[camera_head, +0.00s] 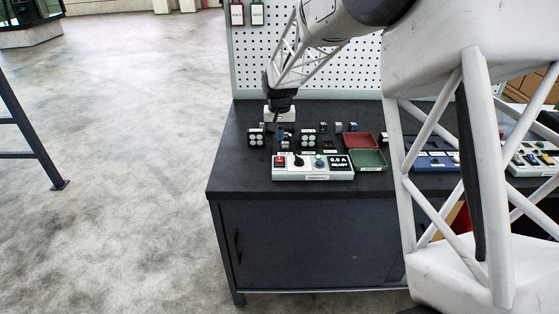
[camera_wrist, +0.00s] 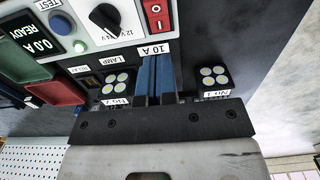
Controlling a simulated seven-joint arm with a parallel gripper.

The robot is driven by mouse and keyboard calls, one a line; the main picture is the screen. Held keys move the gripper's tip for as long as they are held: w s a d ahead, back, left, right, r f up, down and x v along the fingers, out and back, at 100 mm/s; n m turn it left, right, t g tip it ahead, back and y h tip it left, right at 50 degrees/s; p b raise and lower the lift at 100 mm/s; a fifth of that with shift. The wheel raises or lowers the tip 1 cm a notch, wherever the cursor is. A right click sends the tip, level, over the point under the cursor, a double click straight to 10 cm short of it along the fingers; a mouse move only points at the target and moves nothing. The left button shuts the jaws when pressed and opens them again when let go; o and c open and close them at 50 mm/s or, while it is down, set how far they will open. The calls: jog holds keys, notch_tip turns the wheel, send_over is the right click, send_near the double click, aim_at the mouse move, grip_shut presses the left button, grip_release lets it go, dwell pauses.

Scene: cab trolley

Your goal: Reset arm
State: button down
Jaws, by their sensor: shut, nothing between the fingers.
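My gripper (camera_head: 279,127) is low over the left part of the dark bench top (camera_head: 232,160), behind the white control box (camera_head: 313,175). In the wrist view its two blue fingers (camera_wrist: 155,60) are side by side, shut and empty. They lie between two lamp blocks, No 1 (camera_wrist: 213,77) and No 2 (camera_wrist: 115,81), and point towards the "10 A" label (camera_wrist: 153,49) by the control box. I cannot tell whether the fingertips touch anything. The box has a red rocker switch (camera_wrist: 156,14), a black knob (camera_wrist: 105,17) and a display reading "0.0 A READY" (camera_wrist: 41,43).
A red tray (camera_head: 360,141) and a green tray (camera_head: 369,159) sit right of the control box. Small parts (camera_head: 345,127) stand behind it. A white pegboard (camera_head: 300,82) rises at the back. A blue unit (camera_head: 435,162) is partly hidden by my arm. The bench's left end is clear.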

jog(key=s+d+r, duration=0.4)
jog(key=s, duration=0.4)
jog(key=s+d+r+t, duration=0.1)
jog(key=s+d+r, duration=0.35)
jog(key=s, duration=0.25)
jog(key=s+d+r, duration=0.3)
jog(key=s+r, duration=0.2)
jog(key=s, duration=0.3)
jog(key=s+d+f, duration=0.1)
jog(key=s+d, duration=0.2)
jog(key=s, duration=0.9)
jog(key=s+d+t, duration=0.1)
jog(key=s+d, duration=0.2)
jog(key=s, duration=1)
jog(key=shift+s+d+f+t, duration=0.15)
jog(key=shift+d+f+t, duration=0.1)
jog(key=shift+f+t, duration=0.1)
